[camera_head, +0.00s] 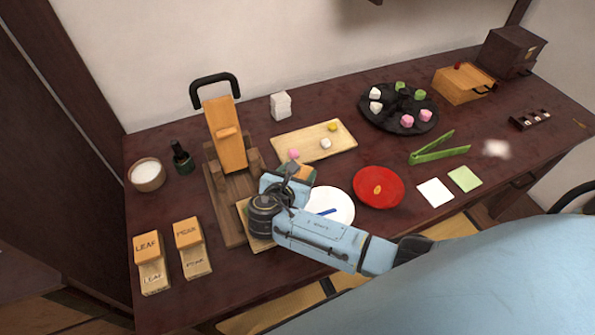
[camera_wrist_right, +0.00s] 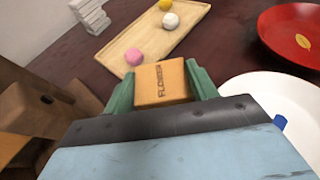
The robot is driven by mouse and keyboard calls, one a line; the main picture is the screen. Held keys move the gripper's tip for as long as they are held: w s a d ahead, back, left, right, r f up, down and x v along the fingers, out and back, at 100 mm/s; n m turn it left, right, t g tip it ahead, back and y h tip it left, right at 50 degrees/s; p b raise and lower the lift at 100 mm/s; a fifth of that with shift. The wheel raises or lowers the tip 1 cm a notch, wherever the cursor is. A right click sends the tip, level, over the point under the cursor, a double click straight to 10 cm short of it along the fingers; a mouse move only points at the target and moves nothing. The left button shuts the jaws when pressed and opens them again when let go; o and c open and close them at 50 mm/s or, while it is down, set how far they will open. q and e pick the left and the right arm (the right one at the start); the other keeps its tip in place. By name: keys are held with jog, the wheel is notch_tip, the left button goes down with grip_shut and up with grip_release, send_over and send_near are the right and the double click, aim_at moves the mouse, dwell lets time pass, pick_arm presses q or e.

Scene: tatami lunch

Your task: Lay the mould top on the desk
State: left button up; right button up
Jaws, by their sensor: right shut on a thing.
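My right gripper (camera_head: 296,173) is shut on an orange wooden mould top marked FLOWER (camera_wrist_right: 163,84), which sits between the green fingers in the right wrist view. In the head view the block is partly hidden by the gripper. It is held beside the wooden press, near the front edge of the wooden tray; I cannot tell its exact height. The desk (camera_head: 395,238) is dark red-brown. A light wooden piece (camera_head: 245,212) lies partly under my right wrist. My left gripper is not in view.
The wooden press (camera_head: 226,135) stands left of the gripper. A tray (camera_head: 331,147) with several small sweets, a white plate (camera_head: 341,203) and a red plate (camera_head: 378,200) are close by. Two marked moulds (camera_head: 154,277) (camera_head: 197,262) stand front left. Bare desk shows between the things.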

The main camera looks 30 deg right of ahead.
jog(key=shift+s+f, duration=0.1)
jog(key=shift+f, duration=0.2)
jog(key=o, duration=1)
jog(key=shift+f, duration=0.15)
jog(key=shift+o, duration=0.2)
jog(key=shift+s, duration=0.1)
jog(key=v, duration=0.2)
jog(key=p+v, duration=0.1)
jog(key=v, duration=0.1)
jog(key=r+v, duration=0.1)
jog(key=v, duration=0.1)
jog(key=shift+w+r+p, duration=0.15)
jog(key=shift+w+p, duration=0.15)
jog(key=shift+p, duration=0.1)
jog(key=p+v, duration=0.1)
jog(key=v, duration=0.4)
jog(key=shift+s+a+r, duration=0.1)
jog(key=shift+s+a, duration=0.05)
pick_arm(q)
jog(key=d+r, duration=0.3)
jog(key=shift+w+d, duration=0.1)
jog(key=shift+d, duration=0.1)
pick_arm(e)
jog(key=shift+s+a+r, duration=0.15)
jog(key=shift+s+a, duration=0.1)
jog(key=shift+a, duration=0.05)
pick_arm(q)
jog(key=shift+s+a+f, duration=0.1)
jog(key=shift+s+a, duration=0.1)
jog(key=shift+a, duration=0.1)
